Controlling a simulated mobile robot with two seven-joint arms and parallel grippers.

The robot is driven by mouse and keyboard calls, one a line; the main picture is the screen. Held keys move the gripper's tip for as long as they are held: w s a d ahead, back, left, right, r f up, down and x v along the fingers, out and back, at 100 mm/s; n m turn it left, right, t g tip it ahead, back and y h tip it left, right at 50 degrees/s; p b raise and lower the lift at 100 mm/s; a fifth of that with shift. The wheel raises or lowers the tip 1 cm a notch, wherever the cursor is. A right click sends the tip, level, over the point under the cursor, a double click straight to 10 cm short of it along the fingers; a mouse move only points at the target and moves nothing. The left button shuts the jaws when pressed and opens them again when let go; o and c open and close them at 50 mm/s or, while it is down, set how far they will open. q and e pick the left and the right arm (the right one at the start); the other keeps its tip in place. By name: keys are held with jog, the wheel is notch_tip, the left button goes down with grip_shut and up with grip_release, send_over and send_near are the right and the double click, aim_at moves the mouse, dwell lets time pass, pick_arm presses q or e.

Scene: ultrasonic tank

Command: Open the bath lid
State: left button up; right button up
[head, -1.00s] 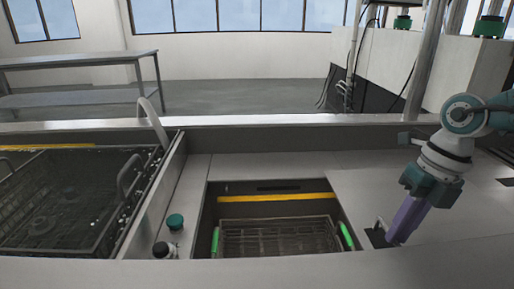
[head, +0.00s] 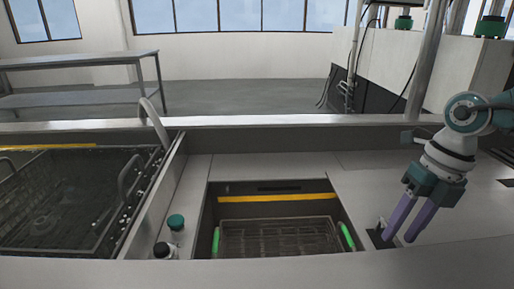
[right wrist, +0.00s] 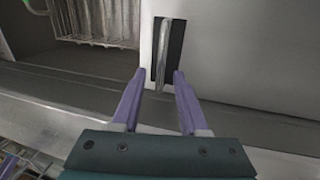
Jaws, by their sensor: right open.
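A bar handle (right wrist: 163,45) stands in a dark recess of a flat grey metal panel (right wrist: 230,45) in the right wrist view. In the head view this panel (head: 450,225) lies right of the open bath (head: 278,205), and the handle (head: 382,224) is by its left edge. I take it to be the lid. My right gripper (head: 398,239) is open, pointing down at the handle. In the right wrist view its purple fingertips (right wrist: 159,73) are on either side of the handle's near end, not closed on it. Contact is unclear. My left gripper is not in view.
A wire basket (head: 280,238) sits in the bath, with green parts at its sides. Another tank with a basket (head: 70,205) is at the left. A green knob (head: 176,222) and a dark knob (head: 163,250) stand between them. A metal ledge runs behind.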

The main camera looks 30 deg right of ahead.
notch_tip(320, 180, up, 9)
jog(key=s+d+p, duration=0.1)
jog(key=p, duration=0.1)
jog(key=shift+d+r, duration=0.2)
jog(key=shift+d, duration=0.15)
jog(key=shift+a, duration=0.1)
